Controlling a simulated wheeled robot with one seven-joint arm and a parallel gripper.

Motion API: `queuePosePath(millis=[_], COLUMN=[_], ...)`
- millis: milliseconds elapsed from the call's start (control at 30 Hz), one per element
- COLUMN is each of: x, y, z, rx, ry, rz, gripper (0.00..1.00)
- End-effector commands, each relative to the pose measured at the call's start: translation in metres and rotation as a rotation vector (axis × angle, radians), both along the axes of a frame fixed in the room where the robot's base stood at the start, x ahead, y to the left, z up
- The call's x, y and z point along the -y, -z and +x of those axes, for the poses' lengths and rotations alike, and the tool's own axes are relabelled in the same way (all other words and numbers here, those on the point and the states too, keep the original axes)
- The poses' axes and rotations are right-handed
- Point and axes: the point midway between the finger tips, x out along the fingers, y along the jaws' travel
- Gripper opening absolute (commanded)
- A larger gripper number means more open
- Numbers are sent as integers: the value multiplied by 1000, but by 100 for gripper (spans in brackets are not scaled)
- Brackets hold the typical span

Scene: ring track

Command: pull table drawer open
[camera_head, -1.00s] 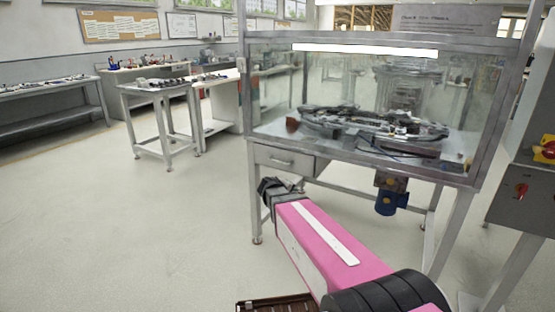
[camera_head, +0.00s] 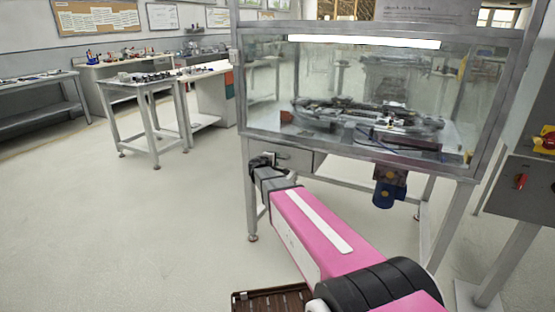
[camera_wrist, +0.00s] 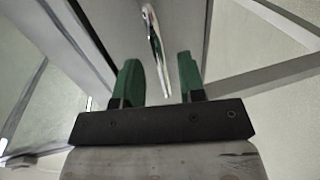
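The table drawer (camera_head: 301,160) is a grey metal drawer under the left end of the glass-enclosed table (camera_head: 345,147). Its front is largely hidden behind my gripper (camera_head: 264,162) in the head view. In the wrist view, the drawer's shiny bar handle (camera_wrist: 156,42) stands on the grey drawer front, ahead of my gripper (camera_wrist: 160,75). The two green fingers are spread apart. The handle's near end comes down between them, with a gap visible on each side. The wrist view does not clearly show how deep the handle sits between the fingers.
A blue motor (camera_head: 384,192) hangs under the table. A grey control box (camera_head: 523,190) stands at the right. A small work table (camera_head: 150,93) and benches stand at the back left. The floor (camera_head: 120,215) left of the table is clear.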

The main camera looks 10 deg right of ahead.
Motion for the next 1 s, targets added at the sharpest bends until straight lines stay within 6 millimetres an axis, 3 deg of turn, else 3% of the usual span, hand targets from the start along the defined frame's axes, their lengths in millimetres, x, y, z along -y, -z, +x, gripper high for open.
queuePosePath(millis=[200, 567, 600, 700, 1000], x=[14, 17, 17, 17, 13], y=[5, 6, 6, 6, 6], z=[20, 23, 22, 22, 17], rx=[0, 0, 0, 0, -1], ry=[2, 0, 0, 0, 0], rz=[0, 0, 0, 0, 1], gripper=[37, 37, 33, 1, 0])
